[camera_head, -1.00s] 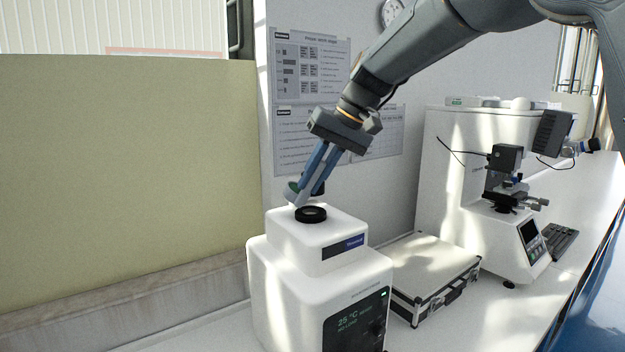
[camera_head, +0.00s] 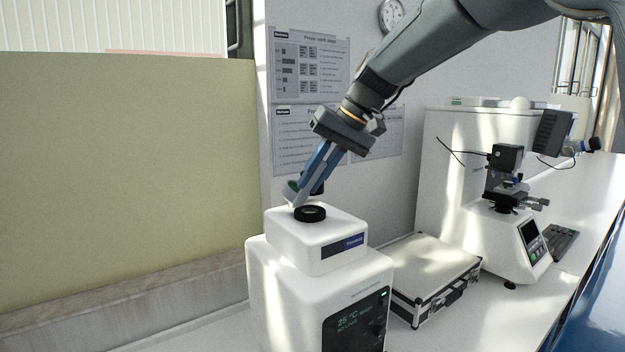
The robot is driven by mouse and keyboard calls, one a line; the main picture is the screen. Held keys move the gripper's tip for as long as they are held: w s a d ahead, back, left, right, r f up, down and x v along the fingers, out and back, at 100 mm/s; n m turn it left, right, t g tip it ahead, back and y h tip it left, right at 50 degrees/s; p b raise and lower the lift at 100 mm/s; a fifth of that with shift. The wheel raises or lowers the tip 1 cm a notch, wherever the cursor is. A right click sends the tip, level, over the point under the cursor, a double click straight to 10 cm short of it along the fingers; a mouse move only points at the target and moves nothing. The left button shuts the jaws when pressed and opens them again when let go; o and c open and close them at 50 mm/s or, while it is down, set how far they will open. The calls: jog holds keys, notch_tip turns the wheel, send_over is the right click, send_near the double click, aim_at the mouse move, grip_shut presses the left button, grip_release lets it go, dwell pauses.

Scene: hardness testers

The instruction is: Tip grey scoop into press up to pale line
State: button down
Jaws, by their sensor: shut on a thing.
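The press (camera_head: 318,290) is a white machine with a dark screen and a black round opening (camera_head: 310,213) on its top. My gripper (camera_head: 303,188) is just above and slightly left of that opening, fingers slanting down to the left. It is shut on the grey scoop (camera_head: 291,192), a small grey cup at the fingertips, which looks tilted toward the opening. The fingers partly hide the scoop. The scoop's contents, the inside of the press and the pale line cannot be seen.
A silver-edged case (camera_head: 433,275) lies right of the press. Beyond it stands a hardness tester (camera_head: 507,235) with a microscope head, and a keyboard (camera_head: 560,240). The wall with posters (camera_head: 311,70) is close behind. A beige panel (camera_head: 125,180) fills the left.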

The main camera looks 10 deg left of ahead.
jog(key=shift+d+f+y+b, duration=0.35)
jog(key=shift+y+b, duration=0.4)
jog(key=shift+b, duration=1.3)
jog(key=shift+d+f+y+b, duration=0.3)
jog(key=shift+y+b, duration=0.45)
jog(key=shift+b, duration=1.3)
dwell(3.9)
